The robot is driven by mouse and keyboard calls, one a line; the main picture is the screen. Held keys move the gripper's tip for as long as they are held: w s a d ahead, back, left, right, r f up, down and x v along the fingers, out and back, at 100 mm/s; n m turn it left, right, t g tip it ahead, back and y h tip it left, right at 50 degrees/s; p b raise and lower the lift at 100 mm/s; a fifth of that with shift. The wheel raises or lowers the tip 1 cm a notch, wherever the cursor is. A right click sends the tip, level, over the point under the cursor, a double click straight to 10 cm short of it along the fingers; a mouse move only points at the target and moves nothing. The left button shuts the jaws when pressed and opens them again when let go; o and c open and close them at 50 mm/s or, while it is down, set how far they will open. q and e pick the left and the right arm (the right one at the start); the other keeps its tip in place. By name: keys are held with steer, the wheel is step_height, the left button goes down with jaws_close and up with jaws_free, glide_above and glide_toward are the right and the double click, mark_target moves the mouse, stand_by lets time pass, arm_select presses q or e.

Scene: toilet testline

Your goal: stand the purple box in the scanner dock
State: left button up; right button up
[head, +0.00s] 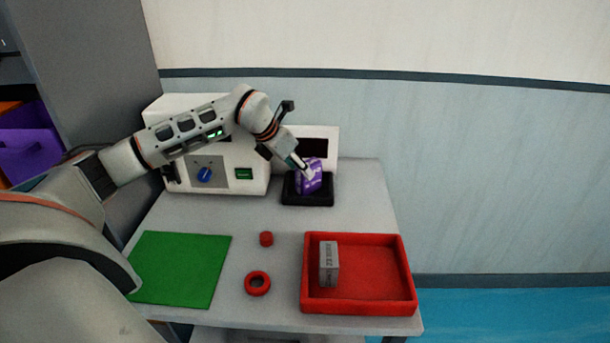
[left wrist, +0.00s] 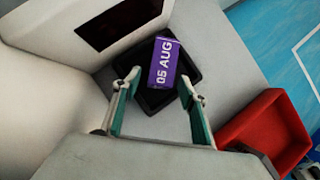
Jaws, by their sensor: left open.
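The purple box (head: 312,177) stands in the black scanner dock (head: 308,201) at the back of the table, in front of the white machine with a dark window. In the left wrist view the purple box (left wrist: 165,64) shows "05 AUG" on its face, and the dock's dark tray (left wrist: 152,104) lies around its foot. My left gripper (head: 304,170) is right at the box in the head view. In the left wrist view my left gripper (left wrist: 160,83) is open, its two fingers apart on either side of the box's near end. My right gripper is out of view.
A red tray (head: 410,300) with a grey box (head: 329,264) in it is at the front right. A green mat (head: 182,268), a red ring (head: 257,283) and a small red cylinder (head: 266,239) lie on the table. A white machine with a blue knob (head: 204,174) stands back left.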

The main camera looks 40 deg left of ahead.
arm_select(q)
steer(key=shift+v, duration=2.45)
